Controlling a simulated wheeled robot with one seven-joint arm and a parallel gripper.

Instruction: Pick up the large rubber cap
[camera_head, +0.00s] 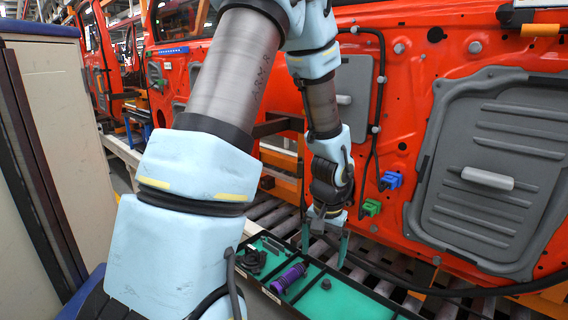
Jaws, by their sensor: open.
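A long tray (312,268) with a black rim and green floor lies below my gripper. A bulky black part (252,260) sits in its left compartment; it may be the large rubber cap, but its shape is hard to make out. A small round dark cap (326,284) lies alone on the green floor farther right. My gripper (325,250) points down at the tray's back edge, behind and above these parts. Its two greenish fingers are apart, with nothing seen between them.
A purple cylindrical part (288,278) lies in the tray's middle. A dark grey part (272,245) lies behind the black one. A red door panel (405,135) with hanging cables and a green connector (371,207) stands close behind my gripper. A cabinet (70,130) stands at left.

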